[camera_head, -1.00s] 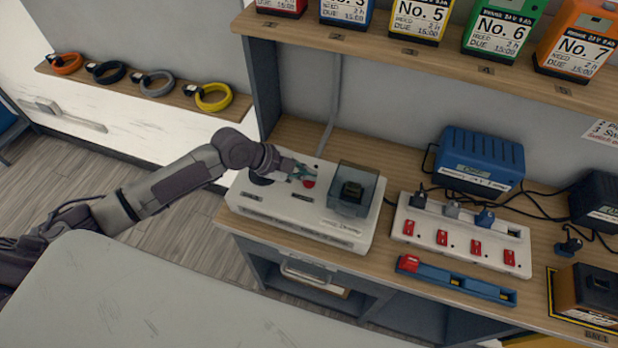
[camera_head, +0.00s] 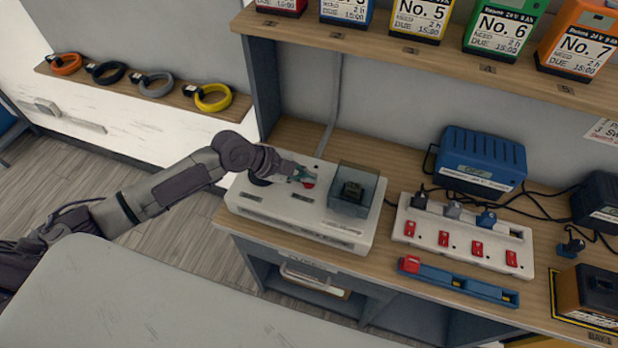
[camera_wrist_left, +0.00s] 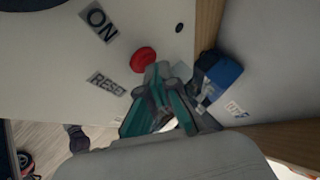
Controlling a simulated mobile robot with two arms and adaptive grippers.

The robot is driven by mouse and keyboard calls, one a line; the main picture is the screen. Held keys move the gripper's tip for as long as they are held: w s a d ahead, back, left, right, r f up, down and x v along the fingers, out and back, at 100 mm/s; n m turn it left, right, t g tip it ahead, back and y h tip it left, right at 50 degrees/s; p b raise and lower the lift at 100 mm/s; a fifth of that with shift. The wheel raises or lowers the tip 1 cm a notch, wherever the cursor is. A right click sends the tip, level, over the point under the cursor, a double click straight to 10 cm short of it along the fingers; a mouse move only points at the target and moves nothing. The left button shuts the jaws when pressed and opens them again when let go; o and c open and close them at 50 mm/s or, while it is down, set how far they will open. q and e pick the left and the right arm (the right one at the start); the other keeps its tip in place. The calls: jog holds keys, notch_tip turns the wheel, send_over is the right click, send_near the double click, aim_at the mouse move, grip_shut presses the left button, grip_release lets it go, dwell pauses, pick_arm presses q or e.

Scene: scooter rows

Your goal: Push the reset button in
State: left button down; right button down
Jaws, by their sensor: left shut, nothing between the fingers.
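The red round reset button (camera_head: 309,183) sits on top of the white machine (camera_head: 275,221), left of its clear-covered box. In the left wrist view the red button (camera_wrist_left: 143,60) lies near a label reading RESET (camera_wrist_left: 106,83). My left gripper (camera_head: 304,176) is shut and empty, with its teal fingers over the machine top at the button, partly covering it in the head view. In the left wrist view the fingertips (camera_wrist_left: 158,72) overlap the button's lower right edge. I cannot tell whether they touch it. My right gripper is not in view.
The clear-covered box (camera_head: 354,190) stands just right of the button. A dark round knob (camera_head: 260,180) is to the left. A white power strip (camera_head: 462,235) with red switches and a blue charger (camera_head: 479,160) stand further right. A shelf (camera_head: 420,50) overhangs the back.

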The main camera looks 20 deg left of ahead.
pick_arm(q)
jog(key=shift+r+p, duration=0.7)
jog(key=shift+r, duration=0.4)
jog(key=shift+r+p, duration=1.85)
jog(key=shift+r, duration=0.7)
